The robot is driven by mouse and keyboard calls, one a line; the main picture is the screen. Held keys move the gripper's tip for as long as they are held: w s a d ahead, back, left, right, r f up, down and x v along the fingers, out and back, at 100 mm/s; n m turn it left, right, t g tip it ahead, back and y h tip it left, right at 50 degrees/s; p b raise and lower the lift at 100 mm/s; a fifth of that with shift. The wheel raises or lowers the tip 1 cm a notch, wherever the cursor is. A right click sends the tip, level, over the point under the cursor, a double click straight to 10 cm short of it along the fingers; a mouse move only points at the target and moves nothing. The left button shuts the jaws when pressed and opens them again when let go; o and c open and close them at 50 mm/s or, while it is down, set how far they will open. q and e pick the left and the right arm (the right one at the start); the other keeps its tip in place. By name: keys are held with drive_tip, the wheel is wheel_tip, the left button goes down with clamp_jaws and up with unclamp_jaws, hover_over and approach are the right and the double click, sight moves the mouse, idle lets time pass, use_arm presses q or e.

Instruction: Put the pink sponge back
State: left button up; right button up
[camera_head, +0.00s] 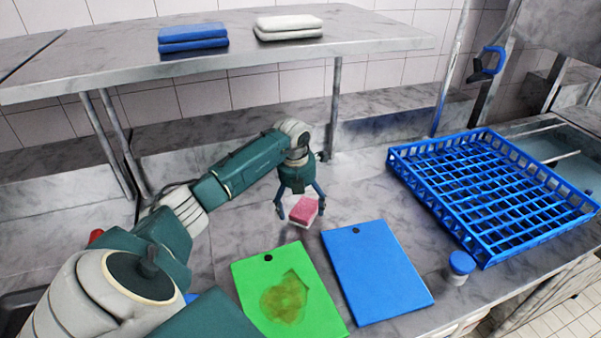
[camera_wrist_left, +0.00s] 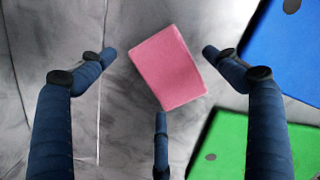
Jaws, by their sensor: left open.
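The pink sponge (camera_head: 304,208) lies on the grey worktop (camera_head: 345,200), just behind the green and blue boards. It has a pink top and a whitish lower side. My left gripper (camera_head: 300,204) is above it, pointing down, with its fingers spread to both sides of the sponge. In the left wrist view the pink sponge (camera_wrist_left: 168,70) sits turned between the open fingertips, with gaps on both sides and a third finger below it. The left gripper is open and holds nothing. My right gripper is not in view.
A green board (camera_head: 250,290) with a brown stain and a blue board (camera_head: 375,275) lie in front. A blue rack (camera_head: 402,156) and a blue-lidded jar (camera_head: 460,265) stand to the right. Folded blue cloths (camera_head: 193,38) and white cloths (camera_head: 289,28) lie on the raised shelf (camera_head: 110,65).

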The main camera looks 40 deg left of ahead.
sight(298, 210)
use_arm(q)
drive_tip(key=shift+r, duration=0.1)
drive_tip(key=shift+r, duration=0.2)
wheel_tip(298, 210, up, 12)
drive_tip(key=s+b, duration=0.1)
drive_tip(key=b, duration=0.1)
drive_tip(key=shift+s+d+f+b, duration=0.25)
drive_tip(key=shift+s+d+b, duration=0.05)
drive_tip(key=shift+s+b, duration=0.1)
drive_tip(key=shift+f, duration=0.1)
